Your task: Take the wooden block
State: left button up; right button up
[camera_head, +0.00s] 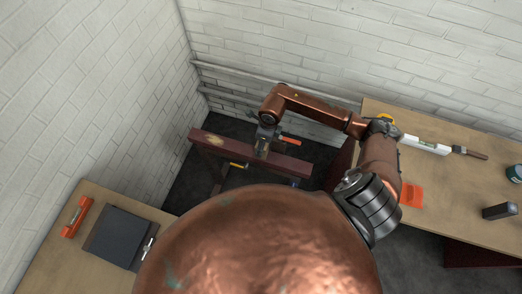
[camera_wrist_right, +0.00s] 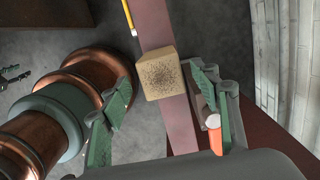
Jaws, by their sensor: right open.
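The wooden block (camera_wrist_right: 160,74) is pale, with a dark speckled face. It sits on a long reddish-brown beam (camera_wrist_right: 155,22), which also shows in the head view (camera_head: 290,164). In the right wrist view my right gripper (camera_wrist_right: 163,88) is open, with one green-padded finger on each side of the block and gaps between. In the head view my right gripper (camera_head: 264,140) is over the middle of the beam, and it largely hides the block there.
An orange-handled tool (camera_wrist_right: 215,138) lies close by the right finger. A yellow rod (camera_wrist_right: 130,15) is beside the beam. A right table (camera_head: 450,185) holds a level (camera_head: 424,145) and a dark box (camera_head: 499,211). A left table (camera_head: 105,195) holds a dark folder (camera_head: 117,236).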

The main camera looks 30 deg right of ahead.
notch_tip(320, 180, down, 3)
jog(key=shift+w+a+r, duration=0.1)
jog(key=shift+w+r, duration=0.05)
jog(key=f, duration=0.5)
jog(key=shift+w+a+p, duration=0.15)
jog(key=shift+w+p, duration=0.15)
jog(key=shift+p, duration=0.05)
pick_arm(q)
jog(key=shift+w+r, duration=0.25)
jog(key=shift+r, duration=0.05)
pick_arm(e)
jog(key=c, duration=0.5)
pick_arm(q)
jog(key=shift+w, duration=0.3)
pick_arm(e)
jog(key=c, duration=0.9)
